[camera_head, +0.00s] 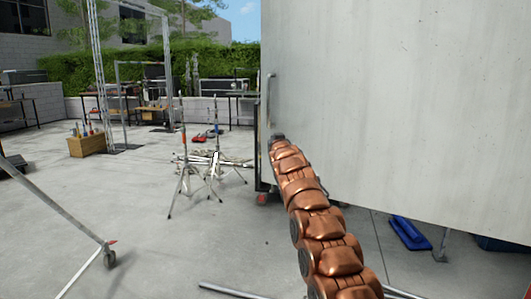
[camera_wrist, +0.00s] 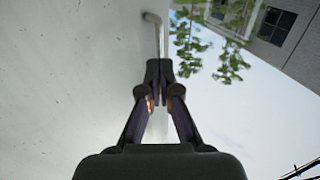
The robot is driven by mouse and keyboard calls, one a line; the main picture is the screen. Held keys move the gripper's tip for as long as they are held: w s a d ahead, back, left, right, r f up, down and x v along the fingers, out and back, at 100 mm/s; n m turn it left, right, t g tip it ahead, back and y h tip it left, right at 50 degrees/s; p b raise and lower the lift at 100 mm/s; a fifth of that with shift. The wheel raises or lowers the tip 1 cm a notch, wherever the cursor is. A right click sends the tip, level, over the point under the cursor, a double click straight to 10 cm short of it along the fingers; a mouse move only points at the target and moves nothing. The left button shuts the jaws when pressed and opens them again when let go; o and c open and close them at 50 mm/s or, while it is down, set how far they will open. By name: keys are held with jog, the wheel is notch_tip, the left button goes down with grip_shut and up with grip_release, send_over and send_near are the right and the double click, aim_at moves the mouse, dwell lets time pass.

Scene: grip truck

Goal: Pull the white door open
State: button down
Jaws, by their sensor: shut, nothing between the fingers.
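The white door (camera_head: 400,100) is a large pale panel filling the upper right of the head view. It also covers the left half of the wrist view (camera_wrist: 70,80). Its grey metal bar handle (camera_head: 270,92) stands upright near the door's left edge, and in the wrist view the handle (camera_wrist: 155,27) shows just beyond my fingertips. My gripper (camera_wrist: 159,68) is shut and empty, with its tips close to one end of the handle. I cannot tell whether they touch it. In the head view my gripper (camera_head: 278,137) is small and mostly hidden by my copper-coloured arm.
Light stands (camera_head: 212,165) are on the concrete left of the door. A wheeled metal frame (camera_head: 75,225) is at the lower left, and a wooden crate (camera_head: 87,145) stands farther back. A blue object (camera_head: 409,233) lies below the door. Open floor lies between them.

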jog(key=s+a+b, duration=0.3)
jog(key=s+b, duration=0.3)
jog(key=s+d+f+g+h, duration=0.1)
jog(key=s+d+f+g, duration=0.4)
jog(key=s+d+f, duration=0.45)
jog(key=s+d+f+g+h, duration=0.2)
jog(key=s+d+f+g, duration=0.4)
jog(key=s+f, duration=0.6)
jog(key=s+d+f+m+g, duration=0.1)
jog(key=s+d+f+g, duration=0.25)
jog(key=s, duration=1.25)
jog(key=s+d+f+g, duration=0.3)
jog(key=s+d+f, duration=0.15)
jog(key=s, duration=1.15)
jog(key=s+d+f+m+g, duration=0.1)
jog(key=s+d+f+g, duration=0.3)
jog(key=s, duration=1.2)
notch_tip(320, 180, up, 25)
jog(key=t+p, duration=0.2)
jog(key=p, duration=2.2)
jog(key=shift+s+a, duration=0.35)
jog(key=shift+s, duration=0.1)
